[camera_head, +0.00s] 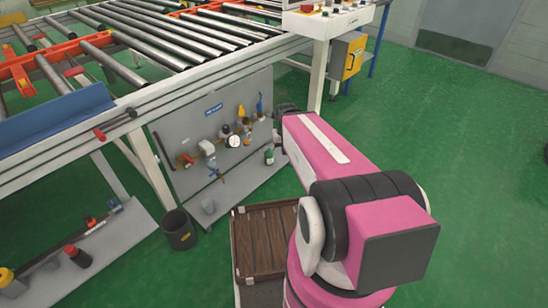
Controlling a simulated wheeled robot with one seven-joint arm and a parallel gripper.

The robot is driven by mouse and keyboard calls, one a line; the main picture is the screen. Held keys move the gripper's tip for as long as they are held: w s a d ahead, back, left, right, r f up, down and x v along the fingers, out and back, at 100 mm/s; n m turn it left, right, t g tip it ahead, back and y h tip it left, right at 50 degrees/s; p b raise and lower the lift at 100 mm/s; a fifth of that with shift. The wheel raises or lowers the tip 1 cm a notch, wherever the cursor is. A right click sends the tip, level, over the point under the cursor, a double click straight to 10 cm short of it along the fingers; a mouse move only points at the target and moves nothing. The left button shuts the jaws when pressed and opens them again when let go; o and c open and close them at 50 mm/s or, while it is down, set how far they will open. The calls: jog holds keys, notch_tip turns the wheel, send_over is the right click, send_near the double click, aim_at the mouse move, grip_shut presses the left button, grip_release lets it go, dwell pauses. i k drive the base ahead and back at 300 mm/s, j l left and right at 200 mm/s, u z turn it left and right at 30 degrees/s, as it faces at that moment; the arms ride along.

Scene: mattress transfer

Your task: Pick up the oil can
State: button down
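I cannot single out the oil can with certainty. Small candidates are a yellow-topped item (241,112) on the grey tool panel (180,128), a dark green bottle (269,156) at the panel's lower right, a red and black container (77,256) on the lower left shelf, and a yellow-capped container (7,276) at the left edge. My pink arm reaches from the lower right toward the panel's right side. Dark parts show at its far end, but no gripper fingers can be made out. Anything behind the arm is hidden.
A roller conveyor table (170,35) stands above the panel. A black bucket (178,230) and a brown wooden crate (265,238) stand on the floor before it. A control console (325,22) with a yellow box (347,57) is at the back. Green floor is free at right.

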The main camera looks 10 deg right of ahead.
aim_at(268, 155)
jog(key=k+l+u, duration=0.15)
jog(key=l, duration=0.25)
jog(key=k+l+u, duration=0.15)
jog(key=l, duration=0.25)
jog(key=l+u, duration=0.15)
jog(key=l, duration=0.25)
jog(key=k+l+u, duration=0.2)
jog(key=k+l, duration=0.05)
jog(key=l, duration=0.15)
